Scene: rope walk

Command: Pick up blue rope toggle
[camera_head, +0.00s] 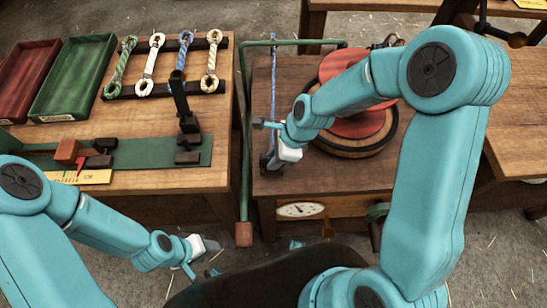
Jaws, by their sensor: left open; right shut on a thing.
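A narrow blue-and-white rope (273,75) runs lengthwise along the left side of the right-hand bench, down to my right gripper. My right gripper (269,161) is shut at its near end, low over the bench; the fingers largely hide what they hold, which seems to be this rope's end. A second blue-and-white rope piece (183,54), with an eye at each end, lies on a dark rack (165,90) on the left bench, between a white piece (151,62) and a tan piece (212,60). My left gripper (213,246) is open and empty, below the left bench's front edge.
Green (75,75) and red (25,80) trays lie at the left. A black post (180,100) stands on a green base (150,152). A green metal frame (245,150) rises between the benches. A red disc (358,115) on a round base lies right of my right gripper.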

